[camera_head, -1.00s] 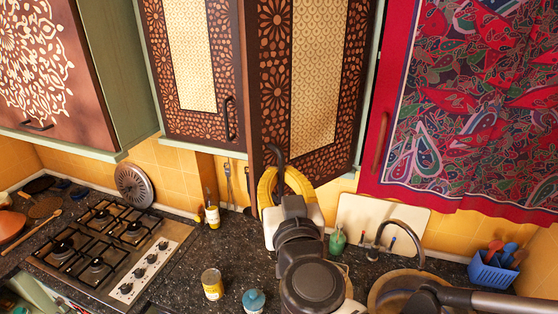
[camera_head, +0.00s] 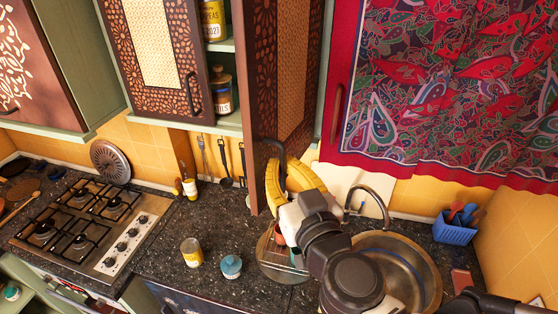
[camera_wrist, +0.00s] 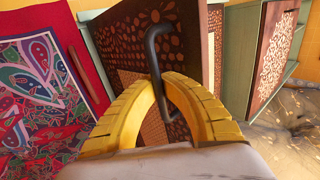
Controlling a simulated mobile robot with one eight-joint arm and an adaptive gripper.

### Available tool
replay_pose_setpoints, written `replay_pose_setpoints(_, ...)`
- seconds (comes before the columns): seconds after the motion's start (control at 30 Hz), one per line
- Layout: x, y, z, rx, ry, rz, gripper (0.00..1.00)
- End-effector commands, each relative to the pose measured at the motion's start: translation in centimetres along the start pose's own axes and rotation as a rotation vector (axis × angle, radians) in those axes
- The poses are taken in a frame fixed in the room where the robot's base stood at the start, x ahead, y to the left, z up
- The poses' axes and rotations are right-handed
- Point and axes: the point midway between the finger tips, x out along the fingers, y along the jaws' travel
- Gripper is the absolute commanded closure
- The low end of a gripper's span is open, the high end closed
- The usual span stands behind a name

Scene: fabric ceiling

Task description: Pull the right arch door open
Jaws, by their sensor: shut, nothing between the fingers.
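The right arch door (camera_head: 258,60), dark brown with a patterned cut-out face and pale panel, stands partly open, swung out from the cabinet. In the wrist view its face (camera_wrist: 128,52) fills the middle. Its dark bar handle (camera_head: 268,143) sits low near the free edge; it also shows in the wrist view (camera_wrist: 153,48). My gripper (camera_head: 277,160) has yellow fingers, shut with their tips meeting at the handle. In the wrist view the fingertips (camera_wrist: 162,78) overlap the bar, and its lower end shows in the gap between the fingers. Whether they touch it is unclear.
The left arch door (camera_head: 150,60) is beside the opening, where jars (camera_head: 221,92) stand on shelves. A red patterned cloth (camera_head: 450,90) hangs at right. Below are a yellow can (camera_head: 191,252), a teal jar (camera_head: 231,266), a sink (camera_head: 400,255) and a stove (camera_head: 90,228).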

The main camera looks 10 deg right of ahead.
Motion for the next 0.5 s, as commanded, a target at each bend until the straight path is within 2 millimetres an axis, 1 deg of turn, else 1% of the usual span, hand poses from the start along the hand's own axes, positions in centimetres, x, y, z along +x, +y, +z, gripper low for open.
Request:
replay_pose_setpoints(0.17, -0.22, -0.22, 0.24, 0.002, 0.000, -0.008, 1.00)
replay_pose_setpoints(0.2, -0.22, -0.22, 0.25, 0.002, 0.000, -0.008, 0.97)
replay_pose_setpoints(0.27, -0.21, -0.20, 0.24, 0.002, 0.000, -0.007, 0.79)
replay_pose_setpoints(0.3, -0.19, -0.19, 0.22, 0.002, 0.000, -0.007, 0.68)
replay_pose_setpoints(0.5, -0.12, -0.11, 0.15, 0.001, 0.000, -0.004, 0.68)
